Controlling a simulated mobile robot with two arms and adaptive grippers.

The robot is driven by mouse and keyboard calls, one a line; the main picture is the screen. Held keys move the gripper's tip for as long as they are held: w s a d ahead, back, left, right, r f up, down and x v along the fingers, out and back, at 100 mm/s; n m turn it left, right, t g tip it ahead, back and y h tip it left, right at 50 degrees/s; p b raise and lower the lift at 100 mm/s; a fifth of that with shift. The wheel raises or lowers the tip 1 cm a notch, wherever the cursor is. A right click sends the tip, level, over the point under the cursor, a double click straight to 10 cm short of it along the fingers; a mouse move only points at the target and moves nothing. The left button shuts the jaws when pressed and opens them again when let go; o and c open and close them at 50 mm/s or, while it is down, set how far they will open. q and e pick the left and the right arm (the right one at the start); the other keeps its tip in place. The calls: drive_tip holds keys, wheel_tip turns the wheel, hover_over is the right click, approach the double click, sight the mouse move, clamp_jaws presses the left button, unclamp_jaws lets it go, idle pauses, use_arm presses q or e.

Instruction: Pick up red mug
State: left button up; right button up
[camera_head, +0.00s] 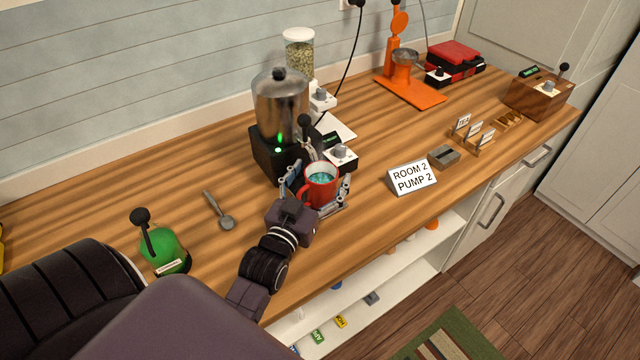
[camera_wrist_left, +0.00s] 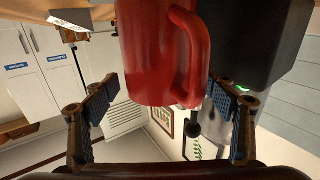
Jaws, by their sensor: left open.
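The red mug (camera_head: 323,193) stands upright in front of the dark machine with the metal tank (camera_head: 281,108). It holds something teal, and its handle faces left in the head view. My left gripper (camera_head: 318,184) is open, with one finger on each side of the mug. In the left wrist view the mug (camera_wrist_left: 158,55) fills the upper middle, above the spread fingers of my gripper (camera_wrist_left: 165,103). I see gaps between the fingers and the mug there, so nothing is gripped. My right gripper is not in view.
A white sign (camera_head: 412,178) and a small grey block (camera_head: 443,156) stand right of the mug. A spoon (camera_head: 217,210) and a green knobbed object (camera_head: 163,249) lie to the left. A small control box (camera_head: 341,157) is close behind the mug. The counter's front edge is near.

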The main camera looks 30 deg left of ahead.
use_arm(q)
drive_tip(key=shift+w, duration=0.1)
drive_tip(key=shift+c, duration=0.4)
drive_tip(key=c, duration=1.5)
drive_tip(key=shift+r, duration=0.1)
drive_tip(key=shift+c, duration=1)
drive_tip(key=shift+r, duration=0.15)
